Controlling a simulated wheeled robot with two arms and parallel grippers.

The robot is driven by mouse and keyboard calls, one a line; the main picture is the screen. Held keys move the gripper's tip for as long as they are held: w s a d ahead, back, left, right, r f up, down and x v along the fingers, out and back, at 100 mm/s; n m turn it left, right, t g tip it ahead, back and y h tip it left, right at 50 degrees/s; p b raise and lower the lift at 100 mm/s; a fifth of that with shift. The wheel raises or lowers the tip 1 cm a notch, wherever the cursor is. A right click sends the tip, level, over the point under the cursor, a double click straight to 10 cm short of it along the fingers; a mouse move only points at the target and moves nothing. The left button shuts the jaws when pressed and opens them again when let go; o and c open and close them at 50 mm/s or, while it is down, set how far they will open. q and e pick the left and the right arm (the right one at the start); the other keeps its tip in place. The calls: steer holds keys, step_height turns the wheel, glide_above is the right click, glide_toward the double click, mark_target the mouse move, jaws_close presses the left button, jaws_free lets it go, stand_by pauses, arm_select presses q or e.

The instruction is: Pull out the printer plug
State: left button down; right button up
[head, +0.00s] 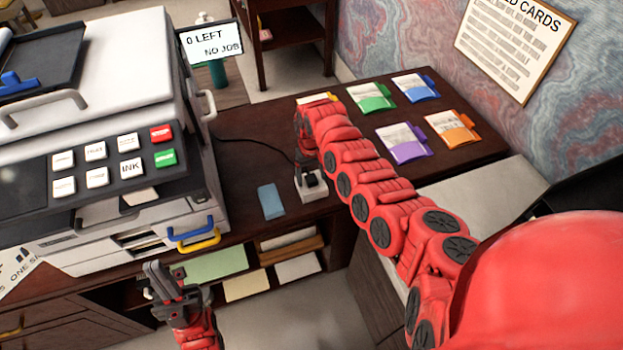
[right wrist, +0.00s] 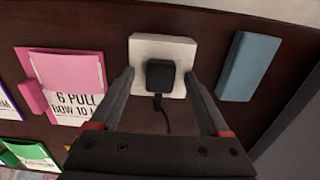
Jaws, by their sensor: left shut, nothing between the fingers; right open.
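The black printer plug (head: 310,180) sits in a white socket block (head: 313,192) on the dark desk. In the right wrist view the plug (right wrist: 160,75) stands in the white block (right wrist: 178,45), and its cord runs toward the gripper. My right gripper (right wrist: 159,80) is open, one finger on each side of the plug; whether they touch it I cannot tell. In the head view my right gripper (head: 306,160) is over the socket, partly hidden by its own arm. The printer (head: 95,110) stands at left. My left gripper (head: 163,283) is shut and empty in front of the desk.
A blue block (head: 270,201) lies left of the socket. Green (head: 371,97), blue (head: 416,86), purple (head: 403,142) and orange (head: 452,129) cards lie on the desk at right. A pink card (right wrist: 75,85) lies near the socket.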

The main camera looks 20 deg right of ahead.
mark_target(311, 178)
jaws_close()
stand_by(0.4)
steer(key=shift+r, duration=0.1)
steer(key=shift+r+p, duration=2.35)
steer(key=shift+r, duration=0.55)
